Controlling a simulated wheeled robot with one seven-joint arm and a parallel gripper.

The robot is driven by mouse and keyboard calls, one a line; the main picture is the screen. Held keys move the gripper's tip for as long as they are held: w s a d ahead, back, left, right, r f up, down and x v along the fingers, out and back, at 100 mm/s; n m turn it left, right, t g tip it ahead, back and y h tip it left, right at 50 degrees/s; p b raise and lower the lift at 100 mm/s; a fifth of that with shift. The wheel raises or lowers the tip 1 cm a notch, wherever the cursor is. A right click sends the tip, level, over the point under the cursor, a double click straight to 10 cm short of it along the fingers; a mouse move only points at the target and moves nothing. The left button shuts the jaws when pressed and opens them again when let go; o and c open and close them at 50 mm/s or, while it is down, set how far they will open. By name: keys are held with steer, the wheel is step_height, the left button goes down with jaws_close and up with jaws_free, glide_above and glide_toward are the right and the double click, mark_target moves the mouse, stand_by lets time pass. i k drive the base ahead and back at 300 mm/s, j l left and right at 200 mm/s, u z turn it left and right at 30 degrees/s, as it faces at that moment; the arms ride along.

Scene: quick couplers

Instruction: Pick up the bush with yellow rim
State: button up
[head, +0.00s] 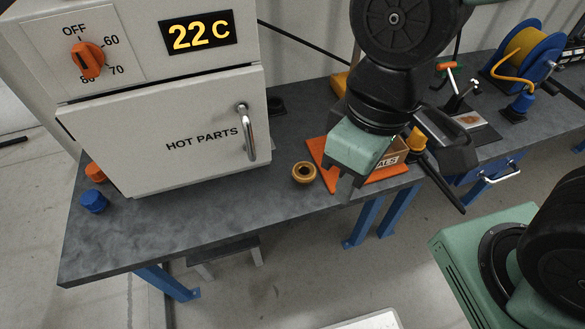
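A short round bush with a yellow-orange rim and a dark hole (303,173) sits on the grey bench, just left of an orange mat. My gripper (346,190) hangs right of it, over the mat, with its grey fingers pointing down and its green housing above. The gripper is apart from the bush. The gap between the fingers is not clear from this angle, and I see nothing held. Another yellow piece (416,141) shows behind the gripper, partly hidden by it.
The oven marked HOT PARTS (186,130) stands left with its door shut. Blue (93,201) and orange (95,172) caps lie left of it. An orange mat (390,183) bears a box marked ALS (388,160). A hose reel (525,55) stands far right. Bench in front of the oven is clear.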

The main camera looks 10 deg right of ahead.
mark_target(305, 172)
steer(key=u, duration=0.55)
steer(key=k+l+u, duration=0.25)
steer(key=l+u, duration=0.2)
steer(key=k+l+u, duration=0.25)
steer(key=u, duration=0.2)
steer(key=k+l, duration=0.65)
steer(key=i+l+z, duration=0.1)
steer(key=i+l, duration=0.5)
steer(key=i, duration=0.05)
